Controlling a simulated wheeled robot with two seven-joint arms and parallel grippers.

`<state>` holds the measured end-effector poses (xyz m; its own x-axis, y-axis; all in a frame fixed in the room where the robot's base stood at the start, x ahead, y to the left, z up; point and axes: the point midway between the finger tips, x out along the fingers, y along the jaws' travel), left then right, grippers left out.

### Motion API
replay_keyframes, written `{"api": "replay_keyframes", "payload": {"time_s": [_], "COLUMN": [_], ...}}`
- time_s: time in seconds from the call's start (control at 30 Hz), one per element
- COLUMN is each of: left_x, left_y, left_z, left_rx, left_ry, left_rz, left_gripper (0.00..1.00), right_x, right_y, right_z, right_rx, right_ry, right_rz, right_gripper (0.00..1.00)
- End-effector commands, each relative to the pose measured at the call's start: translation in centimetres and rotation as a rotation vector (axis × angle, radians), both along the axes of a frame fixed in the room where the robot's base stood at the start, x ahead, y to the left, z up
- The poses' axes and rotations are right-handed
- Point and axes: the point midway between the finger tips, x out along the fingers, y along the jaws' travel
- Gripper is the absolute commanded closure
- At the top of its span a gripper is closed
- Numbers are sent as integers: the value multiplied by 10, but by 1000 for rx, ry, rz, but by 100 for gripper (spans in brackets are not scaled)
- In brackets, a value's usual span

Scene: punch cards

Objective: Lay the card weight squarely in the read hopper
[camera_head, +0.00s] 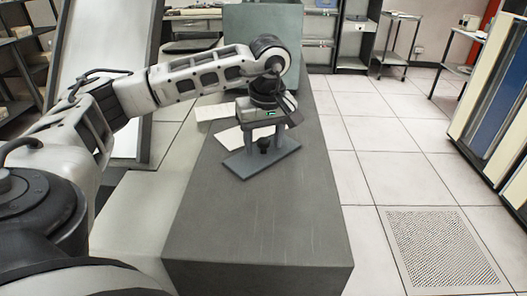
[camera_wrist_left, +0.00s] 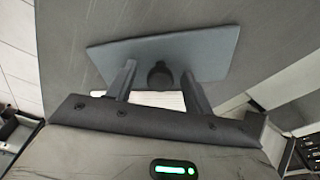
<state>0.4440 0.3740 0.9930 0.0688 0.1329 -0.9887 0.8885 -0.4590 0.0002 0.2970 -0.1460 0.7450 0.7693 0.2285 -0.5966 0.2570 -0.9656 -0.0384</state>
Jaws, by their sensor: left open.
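The card weight, a flat blue-grey plate (camera_head: 238,164) with a black knob (camera_head: 263,146), lies on the dark grey counter. In the left wrist view the plate (camera_wrist_left: 215,50) and round knob (camera_wrist_left: 160,76) also show. My left gripper (camera_head: 265,149) is open above the plate, one finger on each side of the knob. In the left wrist view its fingers (camera_wrist_left: 158,70) stand apart, with gaps beside the knob. I cannot tell whether the fingertips touch the plate. I cannot identify the read hopper with certainty. My right gripper is out of view.
A pale card-like piece (camera_head: 229,138) lies just behind the weight, partly under my arm. A tall grey-green cabinet (camera_head: 262,22) stands at the counter's far end. The near counter top (camera_head: 260,225) is clear. Tiled floor lies to the right.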

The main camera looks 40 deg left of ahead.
Motion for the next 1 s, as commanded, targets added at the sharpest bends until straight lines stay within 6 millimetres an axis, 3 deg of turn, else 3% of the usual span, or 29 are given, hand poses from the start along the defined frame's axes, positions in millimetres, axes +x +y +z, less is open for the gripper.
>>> {"api": "replay_keyframes", "payload": {"time_s": [0.23,0.4,0.43,0.77,1.0], "left_x": [0,0,0,1,1], "left_y": [1,1,0,0,0], "left_z": [-2,-2,-2,1,22], "left_rx": [0,0,0,-1,-1], "left_ry": [0,0,0,-3,-5], "left_rz": [0,0,0,1,0], "left_gripper": [48,96,100,100,100], "right_x": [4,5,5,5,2], "right_y": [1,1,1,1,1], "right_z": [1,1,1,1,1], "right_rx": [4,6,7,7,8], "right_ry": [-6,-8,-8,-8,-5], "right_rz": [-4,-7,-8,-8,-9], "right_gripper": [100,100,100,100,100]}}
